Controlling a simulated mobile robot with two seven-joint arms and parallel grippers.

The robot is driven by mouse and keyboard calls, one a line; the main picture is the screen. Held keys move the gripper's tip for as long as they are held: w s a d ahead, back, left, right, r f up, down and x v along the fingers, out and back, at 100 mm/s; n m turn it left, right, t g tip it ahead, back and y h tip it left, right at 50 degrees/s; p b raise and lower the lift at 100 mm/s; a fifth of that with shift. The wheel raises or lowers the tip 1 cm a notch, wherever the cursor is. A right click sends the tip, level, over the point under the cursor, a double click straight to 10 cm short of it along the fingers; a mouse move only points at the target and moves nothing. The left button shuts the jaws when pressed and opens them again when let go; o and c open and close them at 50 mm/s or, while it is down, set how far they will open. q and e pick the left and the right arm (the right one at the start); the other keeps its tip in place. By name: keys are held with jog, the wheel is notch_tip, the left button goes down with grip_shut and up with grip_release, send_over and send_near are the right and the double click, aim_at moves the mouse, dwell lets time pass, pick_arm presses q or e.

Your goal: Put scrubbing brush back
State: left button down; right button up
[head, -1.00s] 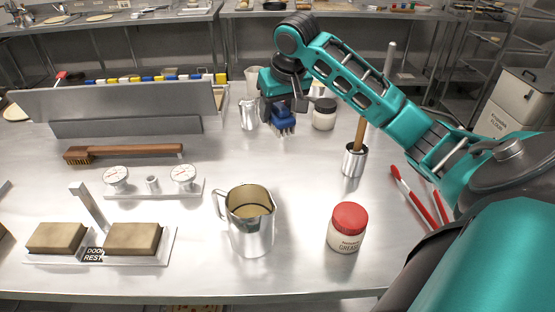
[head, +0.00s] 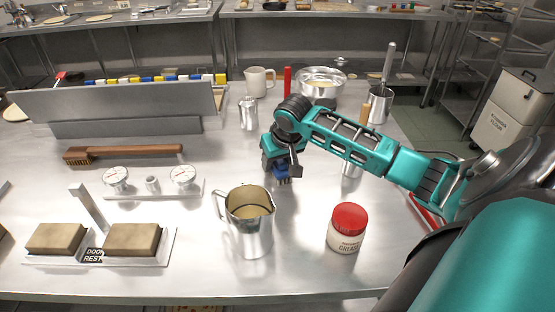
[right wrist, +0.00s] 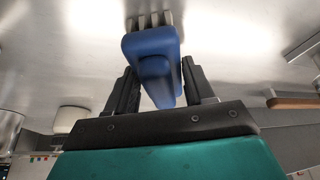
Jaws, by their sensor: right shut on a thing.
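My right gripper (head: 277,163) is shut on a blue scrubbing brush (head: 283,174) with bristles pointing down, over the middle of the steel table, just behind the steel jug (head: 250,222). In the right wrist view the blue brush body (right wrist: 152,55) sits between the dark fingers (right wrist: 152,88), with pale bristle tufts at its far end. I cannot tell whether the bristles touch the table. The arm hides part of the table behind it. My left gripper is not in view.
A wooden-handled brush (head: 130,152) lies at left, behind a gauge stand (head: 152,190) and two tan pads (head: 133,240). A red-lidded grease jar (head: 347,228) stands right of the jug. A steel pot (head: 320,88) and a white mug (head: 259,80) stand at the back.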

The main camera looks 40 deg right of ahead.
jog(key=shift+f, duration=0.15)
jog(key=o, duration=1)
jog(key=v, duration=1.2)
jog(key=shift+r, duration=0.25)
